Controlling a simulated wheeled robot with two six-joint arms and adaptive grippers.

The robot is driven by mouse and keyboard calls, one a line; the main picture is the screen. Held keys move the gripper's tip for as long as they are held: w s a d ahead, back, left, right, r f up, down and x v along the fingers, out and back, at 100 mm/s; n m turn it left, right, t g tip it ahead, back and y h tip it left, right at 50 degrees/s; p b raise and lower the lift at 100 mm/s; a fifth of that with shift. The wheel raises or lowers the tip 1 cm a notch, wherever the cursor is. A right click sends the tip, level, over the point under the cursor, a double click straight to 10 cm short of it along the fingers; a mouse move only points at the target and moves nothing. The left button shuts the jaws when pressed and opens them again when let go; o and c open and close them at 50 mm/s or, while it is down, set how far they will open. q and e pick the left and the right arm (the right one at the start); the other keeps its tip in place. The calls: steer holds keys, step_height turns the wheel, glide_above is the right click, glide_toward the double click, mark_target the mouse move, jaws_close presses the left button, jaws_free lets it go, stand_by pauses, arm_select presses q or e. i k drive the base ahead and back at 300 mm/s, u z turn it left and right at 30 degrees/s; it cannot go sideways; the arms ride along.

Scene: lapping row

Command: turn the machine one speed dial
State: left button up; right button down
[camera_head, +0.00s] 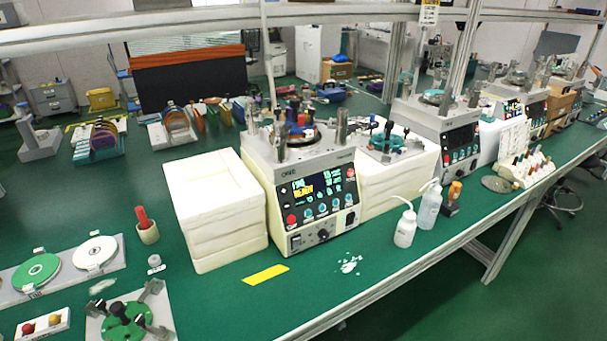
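Machine one (310,165), a white and grey lapping machine marked "ONE", stands on the green bench in the middle of the head view. Its black front panel has a lit display (312,186) with yellow and blue text, a row of blue round buttons and red buttons. Below, on the pale lower strip, is a dark round dial (323,235), with a switch to its left. The dial's setting is too small to read. Neither of my grippers shows in the head view.
White stacked boxes (215,212) stand close at the machine's left. A yellow strip (265,274) and white spots (348,264) lie on the bench before it. Two white bottles (405,228) stand to the right. A green-disc fixture (122,322) is at the lower left. The front bench is mostly clear.

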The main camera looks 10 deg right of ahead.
mark_target(324, 234)
steer(key=z, duration=0.45)
steer(key=k, duration=1.15)
steer(key=z, duration=1.65)
steer(key=i, duration=1.4)
steer(key=u, duration=0.75)
steer(key=i, duration=0.65)
steer(key=u, duration=0.75)
